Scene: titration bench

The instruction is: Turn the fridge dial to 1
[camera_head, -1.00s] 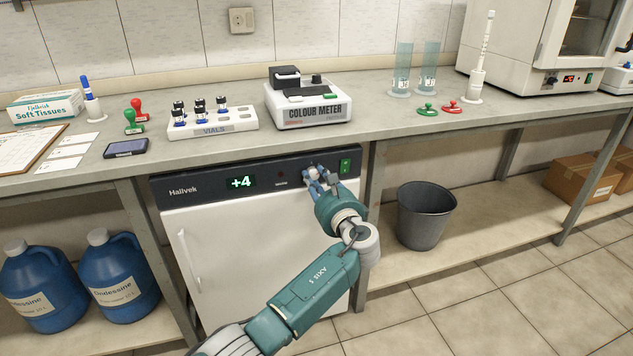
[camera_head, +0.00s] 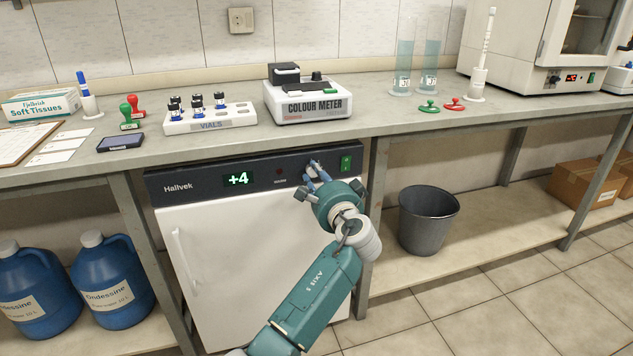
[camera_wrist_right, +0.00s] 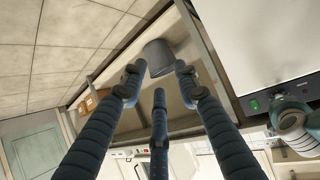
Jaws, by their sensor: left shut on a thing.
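The fridge (camera_head: 225,265) under the bench has a white door and a dark front panel. Its green display (camera_head: 238,180) reads +4. The dial (camera_head: 314,167) sits on the panel between the display and the green switch (camera_head: 346,163). It is mostly hidden by my fingers, so its setting cannot be read. My left gripper (camera_head: 317,173) is shut on the dial, its arm reaching up from below. My right gripper (camera_wrist_right: 158,84) shows only in the right wrist view. Its fingers are spread apart with nothing between them.
The bench top (camera_head: 380,115) above the panel carries a vial rack (camera_head: 210,121) and a colour meter (camera_head: 307,103). A grey bin (camera_head: 428,220) stands right of the fridge. Blue jugs (camera_head: 110,280) stand to its left. The floor in front is clear.

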